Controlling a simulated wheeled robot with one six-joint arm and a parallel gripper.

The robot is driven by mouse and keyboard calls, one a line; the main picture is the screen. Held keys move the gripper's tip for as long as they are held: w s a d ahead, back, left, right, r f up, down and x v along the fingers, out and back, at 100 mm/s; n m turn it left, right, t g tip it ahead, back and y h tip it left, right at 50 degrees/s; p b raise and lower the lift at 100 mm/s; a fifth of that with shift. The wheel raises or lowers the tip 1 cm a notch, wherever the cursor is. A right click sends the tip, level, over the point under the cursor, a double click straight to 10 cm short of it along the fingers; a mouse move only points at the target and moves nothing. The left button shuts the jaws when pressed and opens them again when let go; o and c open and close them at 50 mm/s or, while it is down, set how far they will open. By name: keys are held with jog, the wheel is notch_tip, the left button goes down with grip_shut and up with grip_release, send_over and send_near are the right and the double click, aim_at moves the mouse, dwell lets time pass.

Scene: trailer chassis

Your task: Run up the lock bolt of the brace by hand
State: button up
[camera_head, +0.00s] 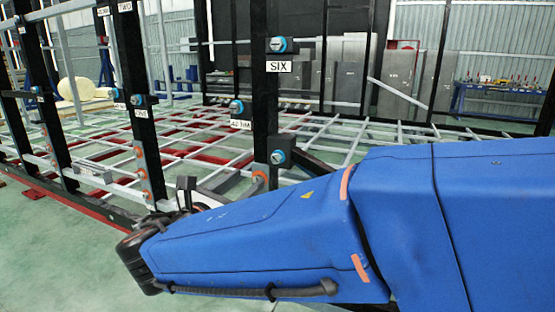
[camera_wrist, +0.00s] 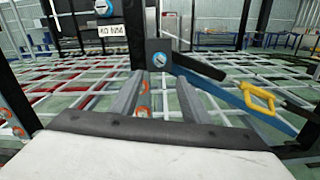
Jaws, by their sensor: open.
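In the wrist view a black block with a blue-ringed bolt head (camera_wrist: 160,59) sits on a dark upright. A black diagonal brace bar (camera_wrist: 200,66) runs from it down to the right. My gripper (camera_wrist: 160,82) is open, with its two grey fingers apart and nothing between them. The fingertips appear just below the block, one to each side; I cannot tell the distance. In the head view a similar brace bolt (camera_head: 278,157) shows low on the post marked SIX, beyond my blue arm. My arm hides most of my gripper there.
More posts with bolts and labels stand left. The chassis grid (camera_head: 180,140) spreads behind. Green floor (camera_head: 60,260) is clear at lower left.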

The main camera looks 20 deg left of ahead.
aim_at(276, 157)
jog(key=w, duration=0.5)
jog(key=w+d, duration=0.1)
jog(key=w, duration=1)
jog(key=shift+d, duration=0.15)
jog(key=c, duration=1.1)
